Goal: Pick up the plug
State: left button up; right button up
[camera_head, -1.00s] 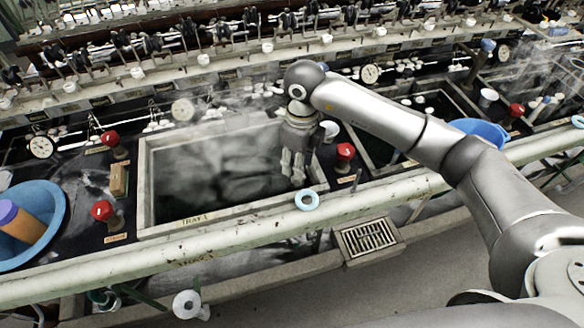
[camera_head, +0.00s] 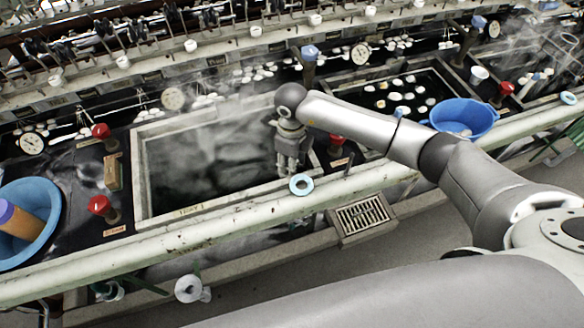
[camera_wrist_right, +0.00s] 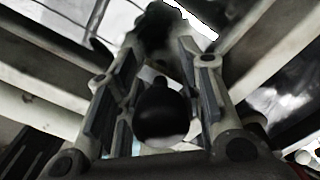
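My right gripper (camera_head: 286,167) points down over the near right part of the steaming basin labelled TRAY 1 (camera_head: 140,185). In the right wrist view its two fingers (camera_wrist_right: 160,80) stand apart. A dark rounded thing with a small knob (camera_wrist_right: 160,112) shows between them, with visible gaps at its sides. I cannot tell for sure whether this is the plug or whether the fingers touch it. No plug can be made out in the head view; steam and the gripper hide part of the basin. My left gripper is not in view.
A pale pipe (camera_head: 228,222) runs along the basin front, with a light blue ring (camera_head: 301,185) on it. A red knob (camera_head: 338,139) stands right of the gripper. A blue bowl (camera_head: 464,118) is at right, another blue basin (camera_head: 47,235) at left.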

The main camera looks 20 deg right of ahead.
jog(key=shift+f, duration=0.4)
jog(key=shift+c, duration=0.2)
grip_shut()
jog(key=shift+r, duration=0.1)
